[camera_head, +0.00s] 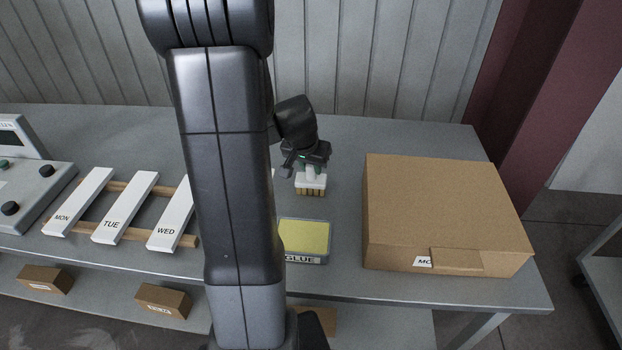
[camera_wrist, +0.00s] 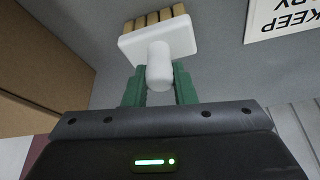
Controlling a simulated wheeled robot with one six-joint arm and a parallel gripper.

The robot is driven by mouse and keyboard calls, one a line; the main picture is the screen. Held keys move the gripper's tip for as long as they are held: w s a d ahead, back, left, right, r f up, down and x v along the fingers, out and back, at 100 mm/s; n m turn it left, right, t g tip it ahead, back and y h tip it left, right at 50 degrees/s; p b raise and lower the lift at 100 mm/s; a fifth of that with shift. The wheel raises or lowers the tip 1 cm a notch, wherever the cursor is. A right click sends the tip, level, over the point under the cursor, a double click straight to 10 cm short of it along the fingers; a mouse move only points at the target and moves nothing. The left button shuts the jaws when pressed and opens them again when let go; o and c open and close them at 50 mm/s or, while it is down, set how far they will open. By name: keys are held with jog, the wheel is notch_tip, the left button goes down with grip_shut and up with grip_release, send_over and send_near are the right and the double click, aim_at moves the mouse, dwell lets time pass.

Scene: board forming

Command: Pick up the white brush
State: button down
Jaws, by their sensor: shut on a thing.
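The white brush (camera_head: 312,182) has a white head with tan bristles pointing down and shows just below my gripper (camera_head: 309,165) in the head view. In the wrist view, the brush (camera_wrist: 158,42) has its rounded white handle between the green fingers of my gripper (camera_wrist: 159,88). My gripper is shut on the handle. The brush looks upright in the head view; I cannot tell whether its bristles touch the table.
A yellow-topped glue tray (camera_head: 304,238) sits in front of the brush. A large cardboard box (camera_head: 440,205) stands to the right. White boards marked MON, TUE (camera_head: 125,208) and WED lie on wooden rails at left. My arm hides part of the table (camera_head: 345,150).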

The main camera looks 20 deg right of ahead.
notch_tip(320, 180, up, 10)
jog(key=shift+r, duration=0.1)
dwell(0.4)
jog(key=c, duration=2)
grip_release()
jog(key=shift+c, duration=0.3)
